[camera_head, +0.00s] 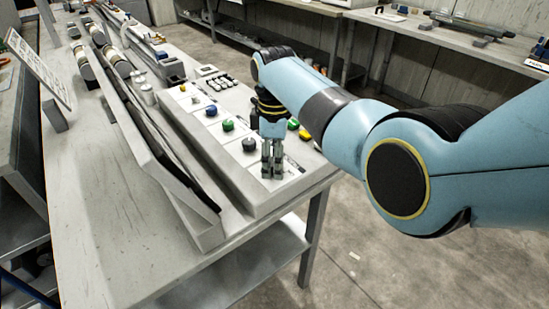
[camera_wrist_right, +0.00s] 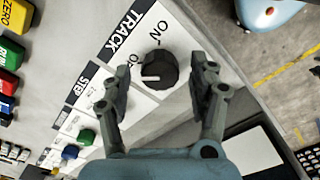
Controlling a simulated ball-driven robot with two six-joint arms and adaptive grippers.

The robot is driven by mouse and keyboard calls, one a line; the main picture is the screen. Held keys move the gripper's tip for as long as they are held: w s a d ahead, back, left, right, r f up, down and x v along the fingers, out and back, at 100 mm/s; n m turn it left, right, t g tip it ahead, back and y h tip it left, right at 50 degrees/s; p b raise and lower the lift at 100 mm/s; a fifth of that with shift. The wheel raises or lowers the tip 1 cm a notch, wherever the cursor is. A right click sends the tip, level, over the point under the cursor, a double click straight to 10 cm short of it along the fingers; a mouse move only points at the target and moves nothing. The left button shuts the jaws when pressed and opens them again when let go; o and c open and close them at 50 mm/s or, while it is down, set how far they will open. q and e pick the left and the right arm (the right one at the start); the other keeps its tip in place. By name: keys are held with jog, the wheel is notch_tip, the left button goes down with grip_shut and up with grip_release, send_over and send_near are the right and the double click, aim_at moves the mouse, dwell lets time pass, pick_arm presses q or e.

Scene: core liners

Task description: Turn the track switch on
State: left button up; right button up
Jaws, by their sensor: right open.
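The track switch is a round black knob on a white label reading TRACK, with ON and a partly hidden OFF beside it. In the right wrist view the knob (camera_wrist_right: 160,70) sits between my fingers, its white mark pointing left, towards the OFF side. My left gripper is out of view.
The control panel (camera_head: 232,190) also carries a green button (camera_head: 228,125), a blue button (camera_head: 211,111) and coloured buttons by my right arm. A long tray (camera_head: 140,130) with cylindrical cores lies left of it.

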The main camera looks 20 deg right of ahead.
jog(key=c, duration=1.1)
jog(key=shift+c, duration=0.2)
jog(key=shift+r, duration=0.1)
jog(key=m+p, duration=0.2)
jog(key=m, duration=0.1)
jog(key=shift+r+m, duration=0.1)
jog(key=shift+m, duration=0.2)
jog(key=m+p, duration=0.2)
jog(key=m, duration=0.2)
jog(key=shift+m, duration=0.3)
jog(key=m+p, duration=0.1)
jog(key=m, duration=0.8)
jog(key=shift+m+p, duration=0.3)
